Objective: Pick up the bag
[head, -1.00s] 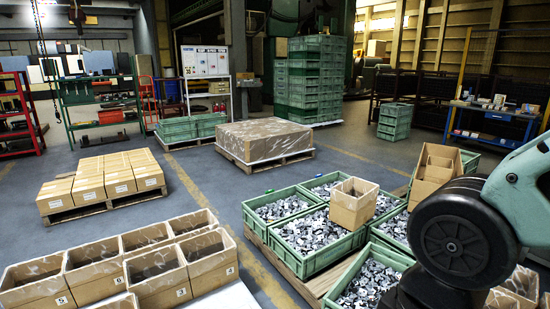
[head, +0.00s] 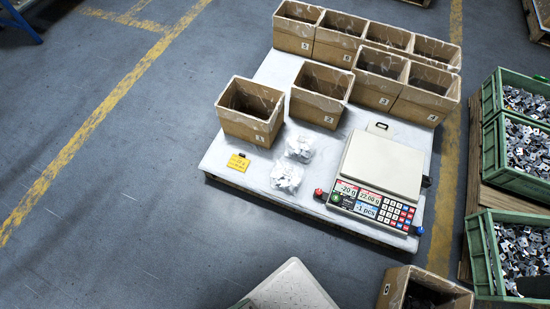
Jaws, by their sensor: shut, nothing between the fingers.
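Two clear plastic bags of pale parts lie on the white-topped platform in the head view. One bag (head: 300,148) is farther back, and the other bag (head: 286,178) lies just in front of it, close to it. They sit between a yellow tag (head: 238,162) on the left and a weighing scale (head: 382,165) on the right. I cannot tell which bag the task means. My gripper is not in view.
Several open cardboard boxes (head: 250,125) stand behind the bags on the platform (head: 222,163). Green crates of metal parts (head: 487,150) stand at the right. Another open box (head: 393,287) is at the bottom right. The floor left of the platform is clear.

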